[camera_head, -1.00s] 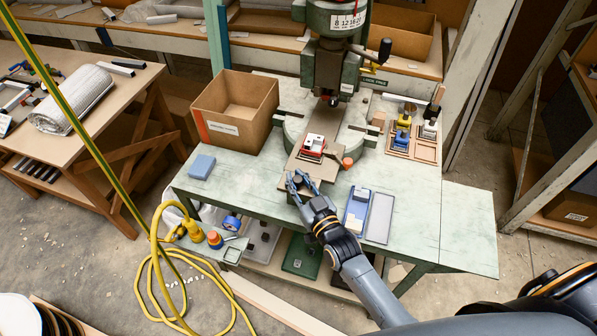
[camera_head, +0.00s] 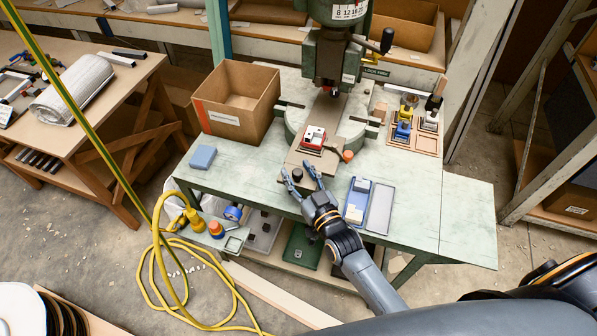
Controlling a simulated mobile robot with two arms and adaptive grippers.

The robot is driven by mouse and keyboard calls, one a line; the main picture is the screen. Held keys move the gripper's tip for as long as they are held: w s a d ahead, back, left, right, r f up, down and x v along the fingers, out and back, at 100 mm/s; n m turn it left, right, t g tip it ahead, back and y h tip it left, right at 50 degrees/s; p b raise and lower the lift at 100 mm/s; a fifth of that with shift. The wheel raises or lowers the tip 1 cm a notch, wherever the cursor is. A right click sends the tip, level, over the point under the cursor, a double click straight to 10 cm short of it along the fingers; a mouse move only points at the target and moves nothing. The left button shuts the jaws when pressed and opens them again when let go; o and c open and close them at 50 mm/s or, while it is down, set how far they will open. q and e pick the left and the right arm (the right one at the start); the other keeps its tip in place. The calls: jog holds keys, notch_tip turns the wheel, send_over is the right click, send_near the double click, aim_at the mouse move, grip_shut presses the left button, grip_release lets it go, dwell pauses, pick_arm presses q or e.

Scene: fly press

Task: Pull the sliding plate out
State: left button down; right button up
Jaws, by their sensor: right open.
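The sliding plate (camera_head: 313,164) is a flat brown plate under the green fly press (camera_head: 330,45), reaching toward the table's front edge. A red and white block (camera_head: 314,139) sits on it. A small dark knob (camera_head: 297,174) stands near the plate's front end. My right gripper (camera_head: 302,176) is open, with its two fingers spread on either side of the knob. I cannot tell whether they touch it. My left gripper is not in view.
A cardboard box (camera_head: 235,104) stands left of the press. A blue block (camera_head: 203,157) lies at the table's left. Blue and grey trays (camera_head: 380,208) lie right of my gripper. A wooden tray (camera_head: 426,144) holds coloured pieces. An orange-topped item (camera_head: 348,156) is beside the plate.

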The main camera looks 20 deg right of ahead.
jog(key=s+d, duration=0.2)
jog(key=s, duration=0.9)
jog(key=shift+s+d, duration=0.2)
jog(key=shift+s, duration=0.05)
jog(key=s+d+f+g+h+b, duration=0.1)
jog(key=s+f+g, duration=0.3)
jog(key=f, duration=1.1)
jog(key=s+d+f+g+b, duration=0.1)
jog(key=s+f+g+b, duration=0.3)
jog(key=f, duration=1)
jog(key=s+d+f+g+h, duration=0.1)
jog(key=s+f+g, duration=0.3)
jog(key=s+f, duration=0.6)
jog(key=s+d+f+g+h, duration=0.1)
jog(key=s+d+f+g, duration=0.3)
jog(key=s+f, duration=0.6)
jog(key=s, duration=0.6)
jog(key=shift+d+f+g+b, duration=0.15)
jog(key=shift+g+b, duration=0.15)
jog(key=shift+b, duration=0.05)
